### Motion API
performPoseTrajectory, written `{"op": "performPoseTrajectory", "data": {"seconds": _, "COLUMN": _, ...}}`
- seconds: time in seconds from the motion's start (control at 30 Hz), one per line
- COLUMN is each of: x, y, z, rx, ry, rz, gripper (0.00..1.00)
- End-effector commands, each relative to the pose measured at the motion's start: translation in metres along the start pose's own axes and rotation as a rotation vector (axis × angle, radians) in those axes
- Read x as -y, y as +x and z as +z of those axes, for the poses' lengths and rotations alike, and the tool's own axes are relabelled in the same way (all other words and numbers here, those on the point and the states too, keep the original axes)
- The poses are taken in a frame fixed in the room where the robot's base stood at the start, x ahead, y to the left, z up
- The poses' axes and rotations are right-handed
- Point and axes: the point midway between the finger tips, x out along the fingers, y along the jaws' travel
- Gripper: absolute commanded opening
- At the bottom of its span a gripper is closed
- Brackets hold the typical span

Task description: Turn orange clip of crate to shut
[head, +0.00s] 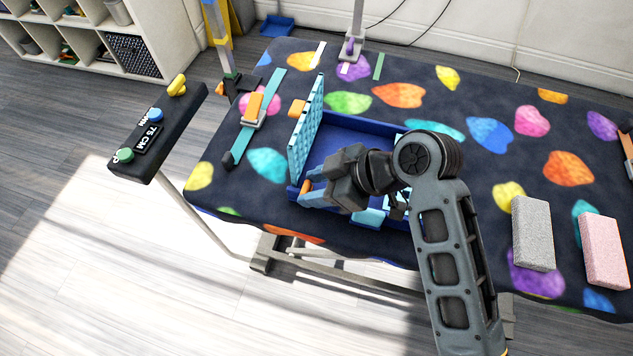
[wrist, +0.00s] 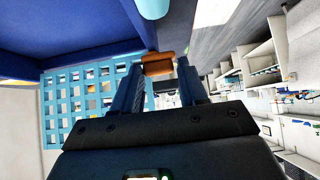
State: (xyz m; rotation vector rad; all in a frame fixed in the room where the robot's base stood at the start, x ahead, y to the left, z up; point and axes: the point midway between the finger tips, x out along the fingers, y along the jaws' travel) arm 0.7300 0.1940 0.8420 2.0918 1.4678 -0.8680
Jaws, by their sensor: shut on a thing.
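The blue crate (head: 345,128) stands on the table, with its light-blue grid door (head: 306,125) standing open at its left side. The grid door (wrist: 88,90) and the dark blue crate wall (wrist: 100,48) also show in the wrist view. My gripper (head: 307,190) is at the crate's near left corner. Its fingers are shut on the orange clip (wrist: 158,64), which sits between the fingertips in the wrist view. In the head view only a bit of the orange clip (head: 305,186) shows. Another orange piece (head: 297,107) shows beside the door's outer face. My arm hides part of the crate.
The table has a dark cover with coloured petals (head: 398,95). A teal strap with an orange buckle (head: 253,106) lies left of the crate. A grey block (head: 533,233) and a pink block (head: 604,250) lie at right. A control panel (head: 155,135) sticks out at the table's left.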

Motion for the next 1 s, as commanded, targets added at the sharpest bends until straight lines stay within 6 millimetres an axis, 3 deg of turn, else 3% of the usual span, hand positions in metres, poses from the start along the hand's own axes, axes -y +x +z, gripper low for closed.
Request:
{"op": "performPoseTrajectory", "data": {"seconds": 0.13, "x": -0.001, "y": -0.001, "z": 0.0, "rx": 0.0, "ry": 0.0, "rz": 0.003, "gripper": 0.12}}
{"op": "performPoseTrajectory", "data": {"seconds": 0.47, "x": 0.0, "y": -0.001, "z": -0.001, "rx": 0.0, "ry": 0.04, "rz": 0.042, "gripper": 0.12}}
{"op": "performPoseTrajectory", "data": {"seconds": 1.0, "x": 0.01, "y": 0.0, "z": -0.007, "rx": 0.003, "ry": 0.346, "rz": 0.345, "gripper": 0.12}}
